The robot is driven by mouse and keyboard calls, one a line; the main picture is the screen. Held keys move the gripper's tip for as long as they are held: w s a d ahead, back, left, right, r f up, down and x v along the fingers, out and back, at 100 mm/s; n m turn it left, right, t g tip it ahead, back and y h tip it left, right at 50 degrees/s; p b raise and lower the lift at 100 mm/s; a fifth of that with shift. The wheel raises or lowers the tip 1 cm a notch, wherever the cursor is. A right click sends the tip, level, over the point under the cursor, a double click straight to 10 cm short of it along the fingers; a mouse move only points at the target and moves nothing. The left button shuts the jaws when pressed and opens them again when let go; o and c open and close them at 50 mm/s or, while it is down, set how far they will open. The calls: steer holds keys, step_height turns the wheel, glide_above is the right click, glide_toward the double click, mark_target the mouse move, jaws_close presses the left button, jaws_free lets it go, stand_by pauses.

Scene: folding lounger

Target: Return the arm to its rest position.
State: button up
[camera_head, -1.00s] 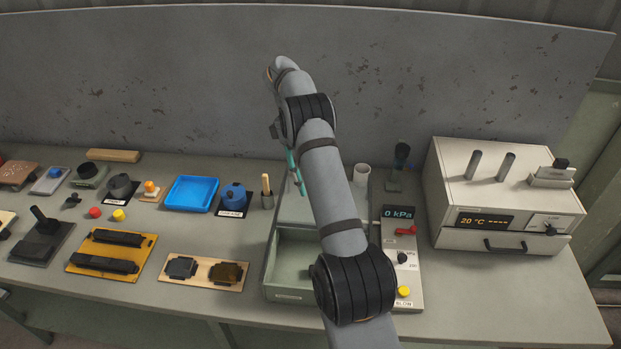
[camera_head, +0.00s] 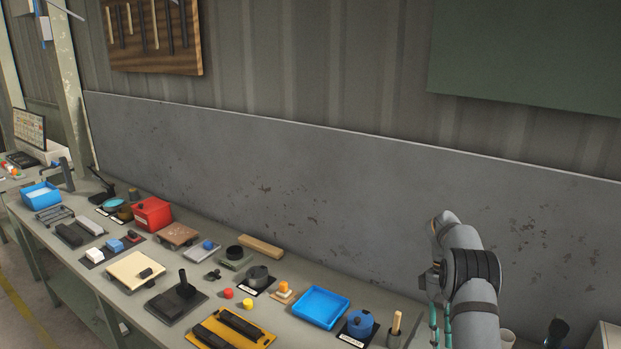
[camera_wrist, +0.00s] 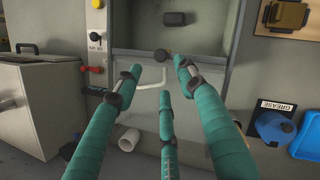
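My arm (camera_head: 468,275) stands at the lower right of the head view, raised in front of the grey back panel. Only parts of my gripper's teal fingers (camera_head: 440,322) show there, hanging below the wrist; their tips are out of frame. In the wrist view my gripper (camera_wrist: 158,80) shows three teal fingers spread apart with nothing held between them. They hang above a grey open drawer or bin (camera_wrist: 215,48) with a pale handle (camera_wrist: 152,84). A small dark block (camera_wrist: 174,18) lies inside it.
The bench holds a blue tray (camera_head: 320,306), a blue pot (camera_head: 360,324), a red bin (camera_head: 151,214) and several small parts. The wrist view shows a white cup (camera_wrist: 129,139) and a control panel (camera_wrist: 97,45). The air before the back panel (camera_head: 330,180) is clear.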

steer(key=x, duration=0.9)
steer(key=shift+s+a+f, duration=0.1)
steer(key=shift+f, duration=0.15)
steer(key=shift+s+a, duration=0.1)
steer(key=shift+s, duration=0.05)
steer(key=shift+s+r, duration=0.1)
